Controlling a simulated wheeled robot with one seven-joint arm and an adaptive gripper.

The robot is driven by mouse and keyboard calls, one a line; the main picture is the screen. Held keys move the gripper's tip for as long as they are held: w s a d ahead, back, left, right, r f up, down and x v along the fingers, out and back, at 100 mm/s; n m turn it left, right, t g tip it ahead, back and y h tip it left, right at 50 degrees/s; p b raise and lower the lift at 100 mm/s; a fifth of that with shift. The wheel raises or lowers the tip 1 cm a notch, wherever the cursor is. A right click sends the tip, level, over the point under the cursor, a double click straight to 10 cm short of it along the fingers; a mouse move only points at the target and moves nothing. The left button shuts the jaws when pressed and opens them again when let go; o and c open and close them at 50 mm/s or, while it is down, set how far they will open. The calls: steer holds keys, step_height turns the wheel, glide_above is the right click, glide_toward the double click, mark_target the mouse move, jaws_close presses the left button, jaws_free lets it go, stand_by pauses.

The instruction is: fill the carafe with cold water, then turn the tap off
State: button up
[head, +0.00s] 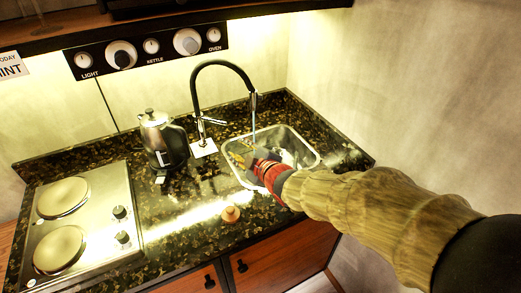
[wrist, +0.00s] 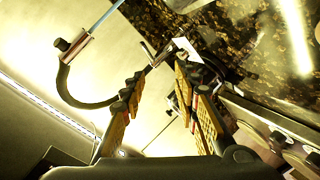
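The tap (head: 222,66) has a black arched hose and a chrome spout, and a pale blue stream of water (head: 253,118) runs down from it towards the sink (head: 309,168). In the wrist view the tap's arch (wrist: 66,84) and the stream (wrist: 104,19) also show. The chrome tap base and lever (head: 203,124) stand behind the sink's left side. My gripper (head: 249,156) is over the sink, near the stream. In the wrist view its two yellow-padded fingers (wrist: 158,80) are apart, with nothing clearly between them. I cannot make out the carafe; my gripper hides part of the sink.
A kettle (head: 163,140) stands left of the tap on the dark speckled counter. A small wooden knob-like piece (head: 230,214) lies in front of the sink. A two-plate hob (head: 95,250) is at the left. A panel of knobs (head: 150,47) hangs above.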

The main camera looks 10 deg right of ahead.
steer(key=s+d+r+m+g+h, duration=0.1)
steer(key=s+d+r+m+h, duration=0.1)
steer(key=d, duration=0.3)
steer(key=shift+s+d+r+m, duration=0.15)
steer(key=shift+s+d+m, duration=0.05)
steer(key=shift+s+m, duration=0.5)
